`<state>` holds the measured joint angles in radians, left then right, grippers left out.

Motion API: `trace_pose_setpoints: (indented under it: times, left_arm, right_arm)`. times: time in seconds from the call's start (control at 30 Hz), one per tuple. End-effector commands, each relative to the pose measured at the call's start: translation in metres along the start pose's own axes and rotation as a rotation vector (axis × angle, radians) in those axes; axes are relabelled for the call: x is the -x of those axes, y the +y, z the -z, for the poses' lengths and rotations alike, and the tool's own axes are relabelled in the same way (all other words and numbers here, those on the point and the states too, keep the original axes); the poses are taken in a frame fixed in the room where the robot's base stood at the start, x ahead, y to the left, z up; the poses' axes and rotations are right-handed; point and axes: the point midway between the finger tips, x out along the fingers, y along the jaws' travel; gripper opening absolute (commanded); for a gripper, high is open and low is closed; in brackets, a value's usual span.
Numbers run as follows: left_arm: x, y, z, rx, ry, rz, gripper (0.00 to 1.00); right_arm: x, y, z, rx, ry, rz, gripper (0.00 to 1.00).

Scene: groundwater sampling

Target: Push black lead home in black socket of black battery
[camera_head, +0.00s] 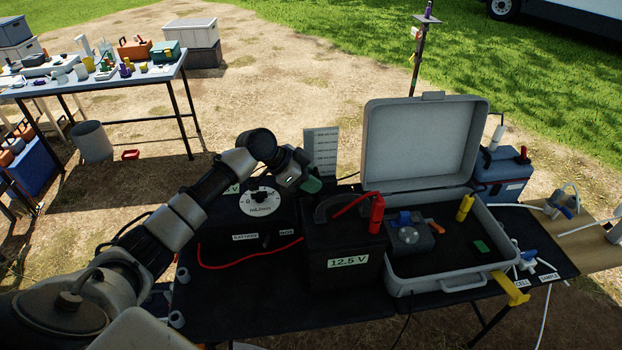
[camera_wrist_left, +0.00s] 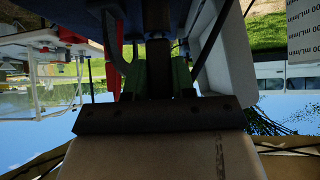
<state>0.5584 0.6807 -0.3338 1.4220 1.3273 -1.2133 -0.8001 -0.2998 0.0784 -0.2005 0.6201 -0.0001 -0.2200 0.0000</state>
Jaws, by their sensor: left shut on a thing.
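The black battery (camera_head: 343,259), labelled 12.5 V, stands upright on the dark table in the head view. A red plug (camera_head: 376,214) stands upright at its top right; it also shows in the wrist view (camera_wrist_left: 112,45). My left gripper (camera_head: 312,185) is above the battery's back left in the head view, its green fingers only partly visible. In the wrist view, my left gripper (camera_wrist_left: 158,78) is shut on a dark upright piece, seemingly the black lead (camera_wrist_left: 158,48). The black socket is hidden, so I cannot tell whether the lead is in it. My right gripper is not in view.
A dark pump controller with a white dial (camera_head: 261,203) stands left of the battery, a red cable (camera_head: 235,265) in front. An open grey case (camera_head: 440,283) is close on the right. A white printed card (camera_head: 322,150) stands behind the gripper. The table's front left is clear.

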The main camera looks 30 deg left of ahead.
Motion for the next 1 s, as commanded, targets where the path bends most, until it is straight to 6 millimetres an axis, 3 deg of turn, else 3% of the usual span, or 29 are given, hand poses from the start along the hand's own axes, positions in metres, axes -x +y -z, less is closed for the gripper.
trace_pose_setpoints:
  times: [0.03, 0.07, 0.23, 0.5, 0.63, 1.0]
  left_arm:
    - [-0.002, 0.0, -0.002, 0.0, 0.0, 0.0, 0.06]
    - [-0.001, 0.0, -0.001, 0.0, 0.0, 0.0, 0.29]
    - [-0.001, 0.0, 0.0, 0.0, 0.0, 0.0, 0.55]
    - [0.0, 0.0, -0.001, 0.0, 0.0, 0.0, 0.55]
    - [0.01, -0.001, -0.002, -0.002, 0.0, 0.002, 0.55]
    - [0.08, -0.001, -0.003, -0.003, -0.001, 0.004, 0.55]
  right_arm:
    - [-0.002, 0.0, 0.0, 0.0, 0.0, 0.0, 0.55]
    - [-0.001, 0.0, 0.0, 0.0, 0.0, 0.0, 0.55]
    - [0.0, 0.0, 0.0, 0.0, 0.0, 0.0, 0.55]
    - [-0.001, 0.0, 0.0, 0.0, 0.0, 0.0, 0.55]
    - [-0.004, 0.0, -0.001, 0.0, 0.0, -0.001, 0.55]
    - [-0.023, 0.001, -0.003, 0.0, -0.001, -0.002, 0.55]
